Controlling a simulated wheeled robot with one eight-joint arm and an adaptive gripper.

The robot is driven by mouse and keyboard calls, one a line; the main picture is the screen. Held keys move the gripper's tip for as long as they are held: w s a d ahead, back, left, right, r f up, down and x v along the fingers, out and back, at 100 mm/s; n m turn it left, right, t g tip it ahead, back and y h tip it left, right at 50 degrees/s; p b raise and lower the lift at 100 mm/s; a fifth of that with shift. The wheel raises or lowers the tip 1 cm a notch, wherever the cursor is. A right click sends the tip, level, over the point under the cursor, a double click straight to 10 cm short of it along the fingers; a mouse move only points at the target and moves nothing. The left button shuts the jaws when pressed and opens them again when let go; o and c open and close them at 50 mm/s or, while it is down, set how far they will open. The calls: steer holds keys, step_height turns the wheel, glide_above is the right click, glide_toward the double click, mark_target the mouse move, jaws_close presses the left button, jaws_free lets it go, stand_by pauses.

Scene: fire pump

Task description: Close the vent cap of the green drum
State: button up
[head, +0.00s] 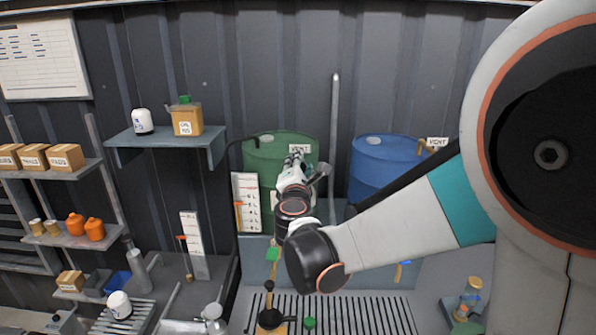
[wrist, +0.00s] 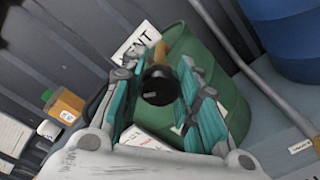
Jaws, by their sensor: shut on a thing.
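The green drum (head: 262,158) stands against the back wall, partly behind my arm. In the wrist view the drum (wrist: 222,80) fills the middle and right. A dark round vent cap (wrist: 158,86) sits between my fingers, with a brass-coloured vent pipe (wrist: 160,52) just beyond it. A white VENT tag (wrist: 134,44) is beside the pipe; it also shows in the head view (head: 301,148). My gripper (wrist: 157,96) is shut on the vent cap, with one teal finger on each side. In the head view my gripper (head: 296,156) is over the drum's front top and hides the cap.
A blue drum (head: 380,168) with its own VENT tag (head: 437,143) stands to the right, partly behind my arm. A grey pipe (head: 334,120) rises between the drums. A wall shelf (head: 165,142) with a box and a white container is at the left. A grated floor (head: 350,315) lies in front.

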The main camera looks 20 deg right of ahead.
steer(key=m+b, duration=0.1)
steer(key=m, duration=0.5)
steer(key=shift+f+b, duration=0.1)
steer(key=shift+b, duration=0.2)
steer(key=m+b, duration=0.1)
steer(key=m, duration=0.4)
steer(key=shift+s+m, duration=0.1)
steer(key=shift+m, duration=0.3)
steer(key=o, duration=1.1)
steer(key=v, duration=1.2)
